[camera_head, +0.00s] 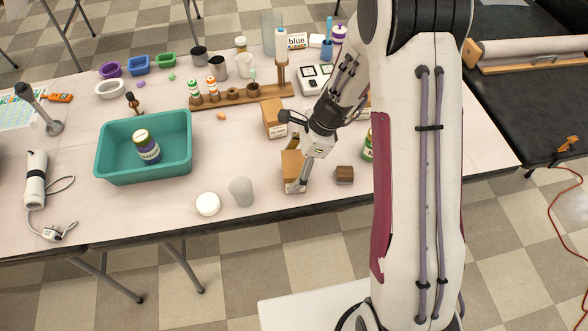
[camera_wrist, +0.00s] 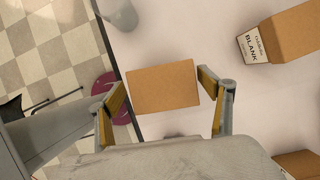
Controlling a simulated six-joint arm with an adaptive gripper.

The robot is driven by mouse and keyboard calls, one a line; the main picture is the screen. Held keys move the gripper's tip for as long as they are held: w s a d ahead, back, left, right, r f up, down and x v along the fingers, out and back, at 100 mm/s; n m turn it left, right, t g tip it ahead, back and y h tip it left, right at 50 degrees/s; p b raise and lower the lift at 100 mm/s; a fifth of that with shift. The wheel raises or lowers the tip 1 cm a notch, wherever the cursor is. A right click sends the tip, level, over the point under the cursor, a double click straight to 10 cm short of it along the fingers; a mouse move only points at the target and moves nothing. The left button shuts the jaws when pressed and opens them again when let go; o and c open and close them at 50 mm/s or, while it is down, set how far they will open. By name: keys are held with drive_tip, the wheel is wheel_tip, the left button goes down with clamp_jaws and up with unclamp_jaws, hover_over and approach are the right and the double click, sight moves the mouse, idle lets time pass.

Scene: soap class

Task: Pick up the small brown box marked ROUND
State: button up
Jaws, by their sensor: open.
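A small brown box (camera_head: 291,165) stands near the table's front edge under my gripper (camera_head: 296,154). In the wrist view this plain brown box (camera_wrist: 163,89) lies between my two spread fingers (camera_wrist: 165,104), with gaps on both sides. My gripper is open and holds nothing. The box has a pale label patch low on its front in the head view, too small to read and partly behind a finger. A second brown box (camera_head: 272,119) stands behind to the left; its label reads BLANK in the wrist view (camera_wrist: 286,36). No ROUND marking is legible.
A small dark brown block (camera_head: 344,175) sits just right of the box. A frosted cup (camera_head: 241,191) and white lid (camera_head: 208,204) stand left. A teal bin (camera_head: 113,172) with a bottle is farther left. Another brown box (camera_wrist: 298,163) shows in the wrist view. A wooden rack (camera_head: 245,96) lies behind.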

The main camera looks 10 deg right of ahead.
drive_tip(key=shift+x, duration=2.1)
drive_tip(key=shift+w, duration=0.2)
drive_tip(key=c, duration=1.2)
